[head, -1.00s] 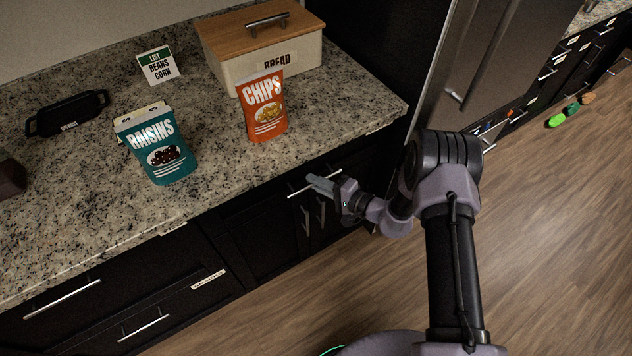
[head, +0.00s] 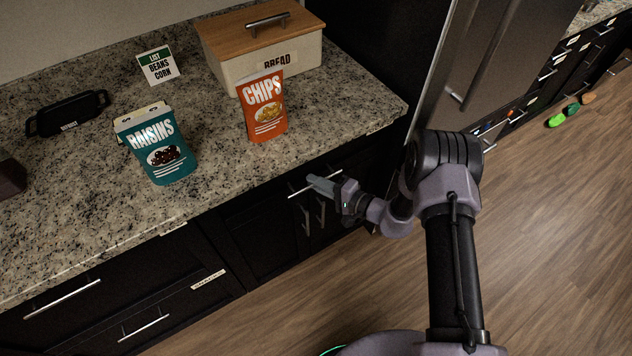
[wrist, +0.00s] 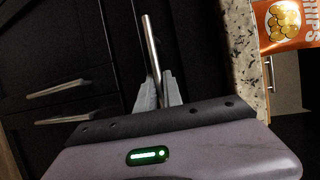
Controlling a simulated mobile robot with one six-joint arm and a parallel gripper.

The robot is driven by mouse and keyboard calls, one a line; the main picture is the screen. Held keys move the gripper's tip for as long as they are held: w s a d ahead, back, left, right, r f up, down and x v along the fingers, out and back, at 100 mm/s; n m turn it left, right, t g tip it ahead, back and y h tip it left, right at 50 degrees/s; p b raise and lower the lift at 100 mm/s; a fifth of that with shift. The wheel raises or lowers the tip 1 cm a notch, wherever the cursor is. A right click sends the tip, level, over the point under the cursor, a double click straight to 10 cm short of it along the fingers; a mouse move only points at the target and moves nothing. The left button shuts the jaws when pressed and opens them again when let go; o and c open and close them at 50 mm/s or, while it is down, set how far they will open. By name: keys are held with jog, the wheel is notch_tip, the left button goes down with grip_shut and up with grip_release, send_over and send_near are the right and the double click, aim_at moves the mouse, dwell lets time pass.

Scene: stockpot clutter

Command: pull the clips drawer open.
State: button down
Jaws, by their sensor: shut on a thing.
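A dark drawer front under the counter edge carries a thin horizontal silver bar handle (head: 331,177). My gripper (head: 311,181) is at this handle, its pale fingers closed on the bar. In the wrist view the bar (wrist: 151,45) runs in between the two fingers of my gripper (wrist: 158,84). I see no clear gap showing the drawer pulled out. Any label reading clips cannot be read here, and part of the drawer front is hidden by my gripper and arm.
Cupboard doors with upright handles (head: 305,222) are below. Left are more drawers with bar handles (head: 62,298). On the granite counter (head: 215,185) stand a chips bag (head: 264,108), a raisins bag (head: 160,150) and a bread box (head: 262,55).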

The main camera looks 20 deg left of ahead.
jog(key=s+d+p, duration=0.1)
jog(key=s+d, duration=1.5)
jog(key=d, duration=0.3)
jog(key=shift+s, duration=0.1)
jog(key=c, duration=1.5)
grip_release()
jog(key=shift+d, duration=0.15)
jog(key=p+v, duration=0.3)
jog(key=v, duration=1.4)
jog(key=shift+d, duration=0.15)
